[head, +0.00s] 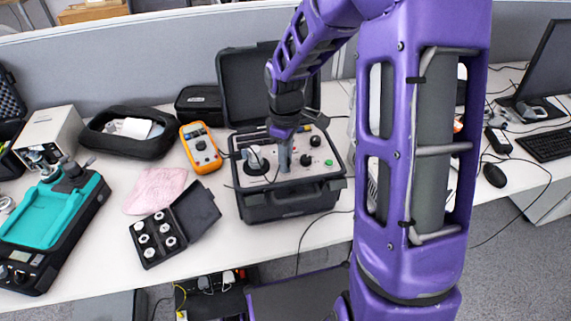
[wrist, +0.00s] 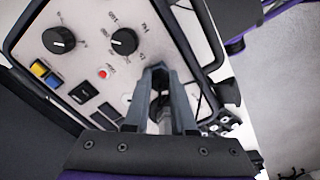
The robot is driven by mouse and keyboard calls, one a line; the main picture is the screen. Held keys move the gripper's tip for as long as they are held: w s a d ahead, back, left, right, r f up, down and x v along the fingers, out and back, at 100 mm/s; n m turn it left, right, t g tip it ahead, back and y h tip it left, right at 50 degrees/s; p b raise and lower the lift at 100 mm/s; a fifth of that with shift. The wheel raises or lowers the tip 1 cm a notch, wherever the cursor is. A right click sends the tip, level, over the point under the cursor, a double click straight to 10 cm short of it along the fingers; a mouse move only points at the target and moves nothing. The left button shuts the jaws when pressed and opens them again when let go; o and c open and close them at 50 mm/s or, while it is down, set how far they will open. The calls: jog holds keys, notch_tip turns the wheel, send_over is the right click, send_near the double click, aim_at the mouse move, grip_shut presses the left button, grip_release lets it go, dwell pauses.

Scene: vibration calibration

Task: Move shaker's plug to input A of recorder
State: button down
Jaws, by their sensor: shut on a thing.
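The shaker (head: 292,204) is an open black case with a light panel of knobs and buttons and a round mount on its left. Its panel (wrist: 90,12) fills the upper left of the wrist view. My gripper (head: 284,158) points down over the middle of the panel. In the wrist view my gripper (wrist: 161,78) has its fingers close together at the panel, shut on the shaker's plug, which they mostly hide. I cannot tell whether the plug is still seated. A beige box with dark front fittings (head: 48,138) stands at the far left and may be the recorder; its inputs are too small to read.
An orange multimeter (head: 201,148), a black pouch (head: 127,128), a pink cloth (head: 155,188) and a small black case of several metal pieces (head: 158,238) lie left of the shaker. A teal-topped device (head: 45,225) is at the front left. A keyboard (head: 548,146) and mouse (head: 494,175) are right.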

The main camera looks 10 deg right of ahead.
jog(key=shift+r+n+p, duration=0.1)
jog(key=shift+n+p, duration=0.55)
jog(key=shift+n, duration=0.55)
jog(key=shift+n, duration=0.6)
jog(key=shift+n, duration=2)
jog(key=shift+n, duration=1)
